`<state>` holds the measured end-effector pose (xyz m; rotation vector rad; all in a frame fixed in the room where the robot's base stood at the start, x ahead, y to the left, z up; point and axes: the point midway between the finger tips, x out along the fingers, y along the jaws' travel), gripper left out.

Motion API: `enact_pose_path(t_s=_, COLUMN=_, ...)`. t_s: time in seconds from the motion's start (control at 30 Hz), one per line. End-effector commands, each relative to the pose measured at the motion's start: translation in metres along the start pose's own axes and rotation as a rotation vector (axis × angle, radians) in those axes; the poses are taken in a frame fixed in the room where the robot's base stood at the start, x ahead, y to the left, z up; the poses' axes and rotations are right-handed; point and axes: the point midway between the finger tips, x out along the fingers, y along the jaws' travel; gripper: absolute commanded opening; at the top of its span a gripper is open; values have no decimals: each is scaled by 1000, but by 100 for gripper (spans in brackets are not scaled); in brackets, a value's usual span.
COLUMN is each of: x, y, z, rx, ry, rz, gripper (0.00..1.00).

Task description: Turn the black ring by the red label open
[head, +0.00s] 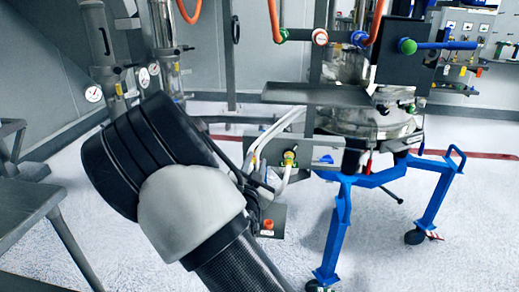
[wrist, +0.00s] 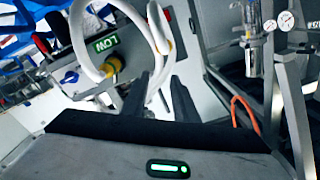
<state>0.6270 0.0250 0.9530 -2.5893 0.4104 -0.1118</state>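I cannot make out the black ring or a red label clearly in either view. A small red-orange fitting (head: 268,225) shows on a grey plate beside my arm in the head view. In the wrist view a green label reading LOW (wrist: 103,42) is upside down on a grey panel, near a yellow fitting (wrist: 112,67) with a white hose. The yellow-green fitting also shows in the head view (head: 290,157). My gripper (wrist: 160,82) has two dark fingers apart, with no object visible between them, close to the white hoses. My arm mostly hides the gripper in the head view.
A blue wheeled frame (head: 340,225) carries the steel sifter vessel (head: 365,120) at the right. White hoses (wrist: 150,35) loop close to my fingers. Pressure gauges (wrist: 286,20) and an orange hose (wrist: 243,112) are at the right. A grey stand (head: 30,205) is at the left.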

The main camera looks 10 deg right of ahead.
Motion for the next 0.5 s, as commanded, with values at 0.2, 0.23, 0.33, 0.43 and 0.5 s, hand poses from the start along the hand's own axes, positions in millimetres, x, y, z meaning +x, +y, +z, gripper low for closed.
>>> enact_pose_path(t_s=0.2, x=48, y=1, z=1, rx=-2, ry=1, rz=-1, gripper=27)
enact_pose_path(t_s=0.23, x=54, y=1, z=1, rx=-2, ry=2, rz=-1, gripper=27)
enact_pose_path(t_s=0.33, x=71, y=1, z=0, rx=-2, ry=1, rz=0, gripper=27)
enact_pose_path(t_s=0.43, x=84, y=1, z=0, rx=-1, ry=1, rz=0, gripper=27)
enact_pose_path(t_s=0.5, x=90, y=1, z=1, rx=-1, ry=-1, rz=0, gripper=27)
